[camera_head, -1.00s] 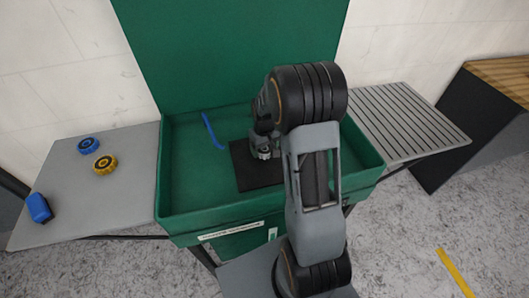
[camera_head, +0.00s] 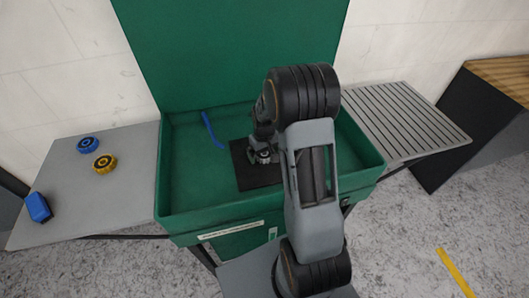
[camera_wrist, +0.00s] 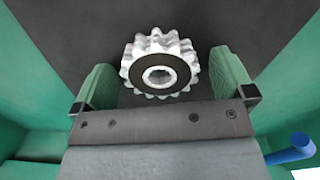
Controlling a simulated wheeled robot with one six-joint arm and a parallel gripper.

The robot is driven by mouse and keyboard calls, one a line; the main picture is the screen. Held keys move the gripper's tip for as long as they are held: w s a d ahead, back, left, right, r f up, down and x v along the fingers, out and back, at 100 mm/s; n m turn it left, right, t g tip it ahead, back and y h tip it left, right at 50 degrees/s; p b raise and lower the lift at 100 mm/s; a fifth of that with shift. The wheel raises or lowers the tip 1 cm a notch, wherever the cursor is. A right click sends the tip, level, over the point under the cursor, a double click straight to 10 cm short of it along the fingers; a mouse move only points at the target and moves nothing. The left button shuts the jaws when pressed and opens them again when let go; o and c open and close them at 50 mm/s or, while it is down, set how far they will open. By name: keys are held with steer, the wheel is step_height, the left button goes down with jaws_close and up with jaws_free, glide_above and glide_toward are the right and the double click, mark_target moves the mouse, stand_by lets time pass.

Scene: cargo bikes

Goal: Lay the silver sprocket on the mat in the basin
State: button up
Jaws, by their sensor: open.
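The silver sprocket (camera_wrist: 158,42) is toothed, with a dark ring around its hub. In the wrist view it lies flat against the dark mat (camera_wrist: 232,22). My gripper (camera_wrist: 162,68) is open, with one green finger on each side of the sprocket and a visible gap on both sides. In the head view the black mat (camera_head: 247,178) lies on the floor of the green basin (camera_head: 190,190). My gripper (camera_head: 264,158) is low over the mat, and the sprocket is hard to make out there.
A blue tool (camera_head: 211,130) lies in the basin left of the mat. A blue round part (camera_head: 88,145), a yellow round part (camera_head: 105,163) and a blue block (camera_head: 38,207) lie on the left shelf. The slatted right shelf (camera_head: 405,120) is bare.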

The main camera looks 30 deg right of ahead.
mark_target(264, 153)
step_height(264, 153, up, 12)
steer(key=s+a+r+t, duration=0.1)
steer(key=s+a+r, duration=0.2)
steer(key=s+a, duration=0.2)
steer(key=s+a+r+t, duration=0.2)
steer(key=s+a+r, duration=0.2)
steer(key=s, duration=0.7)
steer(key=shift+s+a+m+t, duration=0.3)
steer(key=shift+a, duration=0.15)
steer(key=shift+r+p, duration=0.15)
steer(key=shift+p, duration=0.2)
steer(key=shift+c, duration=0.5)
